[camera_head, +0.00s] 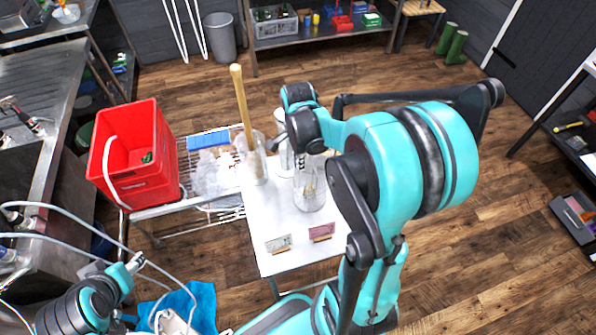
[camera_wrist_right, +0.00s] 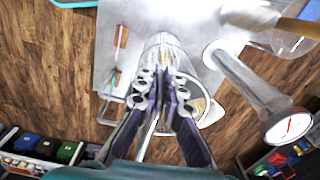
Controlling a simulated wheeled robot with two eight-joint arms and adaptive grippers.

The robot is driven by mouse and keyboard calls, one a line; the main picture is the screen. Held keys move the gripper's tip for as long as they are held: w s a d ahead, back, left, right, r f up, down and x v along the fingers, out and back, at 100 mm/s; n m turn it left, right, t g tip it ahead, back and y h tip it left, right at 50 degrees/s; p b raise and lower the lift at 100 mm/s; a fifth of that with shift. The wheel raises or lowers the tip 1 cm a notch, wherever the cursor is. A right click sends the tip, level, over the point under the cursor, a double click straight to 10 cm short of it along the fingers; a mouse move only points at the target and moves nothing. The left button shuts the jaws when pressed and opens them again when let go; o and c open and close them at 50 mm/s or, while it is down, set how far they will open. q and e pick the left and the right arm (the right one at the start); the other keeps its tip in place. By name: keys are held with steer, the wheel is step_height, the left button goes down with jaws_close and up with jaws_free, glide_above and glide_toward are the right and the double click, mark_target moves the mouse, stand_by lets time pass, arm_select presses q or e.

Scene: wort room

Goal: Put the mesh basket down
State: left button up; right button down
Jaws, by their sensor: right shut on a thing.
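The mesh basket (camera_head: 311,190) shows as a pale see-through cylinder over the white table (camera_head: 262,215). Its upper part is hidden behind my right arm in the head view. In the right wrist view, my right gripper (camera_wrist_right: 166,88) is shut at the basket (camera_wrist_right: 163,45), its dark fingers covering the middle of it. I cannot tell whether the basket's underside touches the table. My left gripper (camera_head: 135,263) is at the lower left, away from the table; its jaws are too small to read.
A glass vessel with a wooden paddle (camera_head: 242,110) stands behind the basket. A red crate (camera_head: 135,160) sits to the left.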

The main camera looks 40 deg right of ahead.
mark_target(314, 178)
steer(key=shift+w+f, duration=0.15)
steer(key=shift+f, duration=0.05)
steer(key=shift+f+b, duration=0.55)
steer(key=shift+f, duration=1.4)
steer(key=shift+f, duration=0.1)
steer(key=c, duration=1.6)
jaws_free()
steer(key=shift+c, duration=0.2)
